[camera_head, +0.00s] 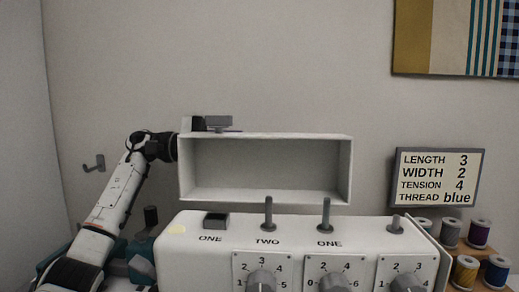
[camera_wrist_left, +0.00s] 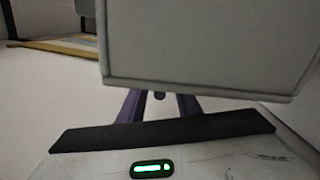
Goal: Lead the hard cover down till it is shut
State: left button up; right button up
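The hard cover (camera_head: 342,170) is a pale, shallow box. It stands raised above the back of the white sewing machine (camera_head: 300,226), its hollow side facing me, so it is open. My left arm comes in from the left, and its dark wrist passes behind the cover's upper left corner. A grey block (camera_head: 218,122) shows at the cover's top left edge. In the left wrist view a wide grey panel (camera_wrist_left: 210,50), seemingly the cover, hides the tips of my left gripper's (camera_wrist_left: 159,97) purple fingers. A small dark piece shows between them; I cannot tell whether they grip it.
The machine top has a dark square recess (camera_head: 215,221) and upright grey pegs (camera_head: 268,213). Dials (camera_head: 262,281) line its front. A settings sign (camera_head: 437,177) and thread spools (camera_head: 479,232) are at the right.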

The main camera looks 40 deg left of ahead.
pick_arm(q)
jog(key=shift+x, duration=1.3)
grip_shut()
jog(key=shift+r, duration=0.1)
